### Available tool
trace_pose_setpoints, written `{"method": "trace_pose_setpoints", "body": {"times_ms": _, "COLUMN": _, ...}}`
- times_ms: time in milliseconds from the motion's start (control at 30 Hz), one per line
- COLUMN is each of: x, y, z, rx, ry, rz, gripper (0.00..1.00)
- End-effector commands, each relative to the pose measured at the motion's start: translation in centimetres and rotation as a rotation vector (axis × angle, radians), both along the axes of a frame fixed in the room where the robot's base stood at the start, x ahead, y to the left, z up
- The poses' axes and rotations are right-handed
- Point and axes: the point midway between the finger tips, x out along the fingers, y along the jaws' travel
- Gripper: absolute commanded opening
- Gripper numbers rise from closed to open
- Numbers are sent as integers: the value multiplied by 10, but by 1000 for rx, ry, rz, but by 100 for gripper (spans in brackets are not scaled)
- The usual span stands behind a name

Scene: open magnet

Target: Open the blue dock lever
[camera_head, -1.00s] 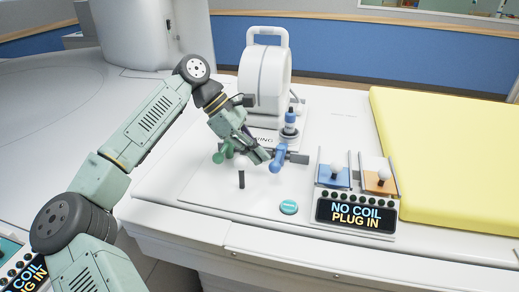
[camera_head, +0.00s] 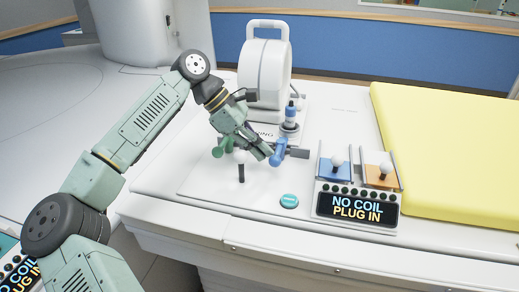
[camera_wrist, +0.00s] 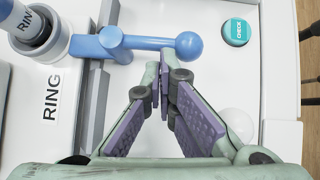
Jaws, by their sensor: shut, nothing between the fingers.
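The blue dock lever (camera_head: 279,152) stands on the white dock, in front of the ring-shaped coil. In the wrist view the lever (camera_wrist: 150,43) runs from a pivot block at the left to a round blue knob at the right. My gripper (camera_head: 268,153) is just left of the lever in the head view. In the wrist view my gripper (camera_wrist: 161,72) has its fingertips together and empty, just below the lever's arm and knob. I cannot tell whether they touch it.
A green lever (camera_head: 222,151) and a white knob on a black post (camera_head: 241,172) stand close to my gripper. A teal round button (camera_head: 289,200) lies in front. A panel reading "NO COIL PLUG IN" (camera_head: 356,209) and a yellow pad (camera_head: 450,150) are at the right.

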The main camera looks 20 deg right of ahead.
Motion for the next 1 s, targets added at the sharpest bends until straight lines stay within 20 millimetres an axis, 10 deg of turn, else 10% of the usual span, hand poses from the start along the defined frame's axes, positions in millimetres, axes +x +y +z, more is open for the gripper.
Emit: {"method": "trace_pose_setpoints", "body": {"times_ms": 1000, "x": -14, "y": -6, "z": -6, "rx": 2, "ry": -6, "rz": 411, "gripper": 0}}
